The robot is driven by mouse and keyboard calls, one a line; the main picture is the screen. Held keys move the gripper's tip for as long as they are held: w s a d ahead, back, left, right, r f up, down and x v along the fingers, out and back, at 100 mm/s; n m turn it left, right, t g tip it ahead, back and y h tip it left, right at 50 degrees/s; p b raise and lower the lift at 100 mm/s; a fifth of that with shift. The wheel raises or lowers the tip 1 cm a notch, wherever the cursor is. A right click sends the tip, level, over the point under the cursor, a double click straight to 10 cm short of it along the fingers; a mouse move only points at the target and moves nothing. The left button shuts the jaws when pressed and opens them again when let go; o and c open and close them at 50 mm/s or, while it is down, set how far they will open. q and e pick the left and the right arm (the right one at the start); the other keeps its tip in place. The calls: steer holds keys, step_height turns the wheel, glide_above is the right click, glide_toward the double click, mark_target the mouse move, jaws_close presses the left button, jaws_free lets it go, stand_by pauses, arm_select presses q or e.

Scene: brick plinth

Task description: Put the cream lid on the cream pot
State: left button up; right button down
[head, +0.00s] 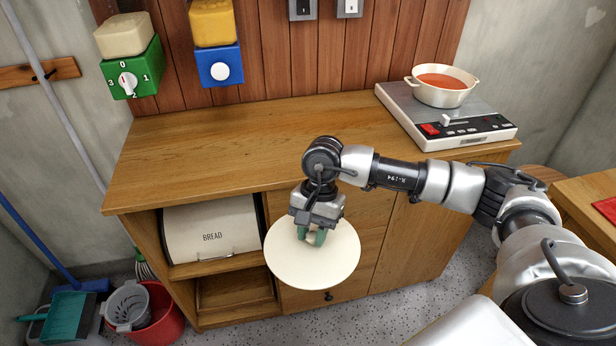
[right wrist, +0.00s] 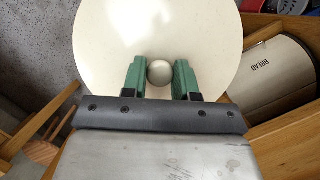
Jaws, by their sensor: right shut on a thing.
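The cream lid (head: 290,264) is a flat round disc with a small knob, held in front of the wooden cabinet, below its top. My right gripper (head: 312,238) is shut on the lid's knob. In the right wrist view the green fingertips (right wrist: 159,75) stand on either side of the round knob, and the lid (right wrist: 120,30) fills the upper middle. The cream pot (head: 440,97) stands upright on the hotplate at the back right, uncovered, with orange-red contents. The lid is well apart from the pot, to its lower left. My left gripper is not in view.
The hotplate (head: 398,103) sits on the right end of the cabinet top (head: 220,140), which is otherwise clear. A bread bin (head: 212,238) is in the open shelf. Green and blue boxes (head: 219,68) hang on the wall. A red bucket (head: 168,322) stands at lower left.

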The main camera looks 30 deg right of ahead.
steer(key=s+a+f+n+g+h, duration=0.1)
steer(key=s+a+f+n, duration=0.3)
steer(key=s+f+n, duration=0.6)
steer(key=shift+s+a+f+n+h, duration=0.3)
steer(key=shift+f+h, duration=0.45)
steer(key=shift+h, duration=0.15)
steer(key=shift+d, duration=0.15)
